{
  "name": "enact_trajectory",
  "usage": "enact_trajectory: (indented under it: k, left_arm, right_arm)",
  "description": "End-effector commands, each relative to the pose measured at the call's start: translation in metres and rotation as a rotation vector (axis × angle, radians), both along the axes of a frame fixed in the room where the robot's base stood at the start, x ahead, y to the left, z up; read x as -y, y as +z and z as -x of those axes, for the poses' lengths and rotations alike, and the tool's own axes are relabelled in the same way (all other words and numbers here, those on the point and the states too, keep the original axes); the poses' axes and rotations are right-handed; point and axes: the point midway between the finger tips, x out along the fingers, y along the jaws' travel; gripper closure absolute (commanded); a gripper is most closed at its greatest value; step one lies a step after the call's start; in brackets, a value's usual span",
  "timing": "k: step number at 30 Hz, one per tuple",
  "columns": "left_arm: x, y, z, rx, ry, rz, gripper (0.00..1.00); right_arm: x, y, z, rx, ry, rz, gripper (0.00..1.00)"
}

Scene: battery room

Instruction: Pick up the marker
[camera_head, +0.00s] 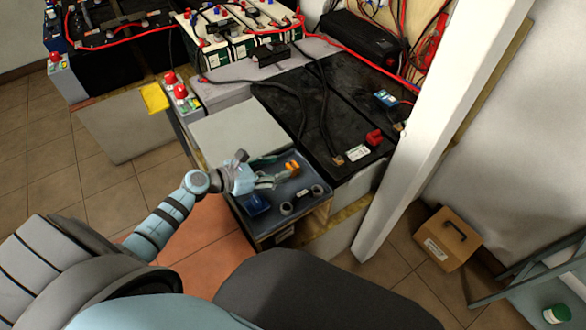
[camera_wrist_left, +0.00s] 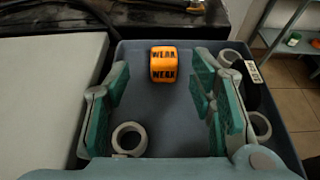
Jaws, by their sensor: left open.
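I cannot pick out a marker for certain in either view. My left gripper (camera_head: 273,181) is open over the blue-grey tray (camera_head: 322,203); in the wrist view its green-padded fingers (camera_wrist_left: 158,92) have nothing between them but tray floor. An orange roll with black lettering (camera_wrist_left: 163,64) lies just beyond the fingertips, and it shows in the head view (camera_head: 292,168). A white ring (camera_wrist_left: 129,138) lies by the left finger. A dark labelled object (camera_wrist_left: 252,74) lies between two more pale rings at the tray's right side. My right gripper is not in view.
A pale flat panel (camera_head: 237,130) adjoins the tray, and a black bench top with cables (camera_head: 320,105) lies beyond. A white post (camera_head: 430,130) rises at right. A cardboard box (camera_head: 447,240) is on the floor.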

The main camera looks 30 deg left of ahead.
Motion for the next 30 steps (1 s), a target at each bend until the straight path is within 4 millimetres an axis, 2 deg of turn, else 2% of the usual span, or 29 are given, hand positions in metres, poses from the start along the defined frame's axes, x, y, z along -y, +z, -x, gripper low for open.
enact_trajectory:
  k: [5, 12, 19, 27, 30]
  left_arm:
    - [0.011, -0.007, -0.015, 0.0, -0.001, 0.002, 0.5]
    - [0.034, -0.022, -0.048, 0.0, 0.0, 0.001, 0.5]
    - [0.036, -0.022, -0.051, 0.0, 0.0, -0.001, 0.5]
    - [0.035, -0.022, -0.051, 0.0, 0.0, -0.001, 0.93]
    - [0.035, -0.022, -0.051, 0.0, 0.0, -0.001, 0.94]
  right_arm:
    - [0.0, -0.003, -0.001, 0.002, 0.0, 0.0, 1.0]
    - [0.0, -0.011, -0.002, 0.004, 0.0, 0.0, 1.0]
    - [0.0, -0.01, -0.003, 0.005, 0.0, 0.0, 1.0]
    - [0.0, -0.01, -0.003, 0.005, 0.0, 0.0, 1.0]
    - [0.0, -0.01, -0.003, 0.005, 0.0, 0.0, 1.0]
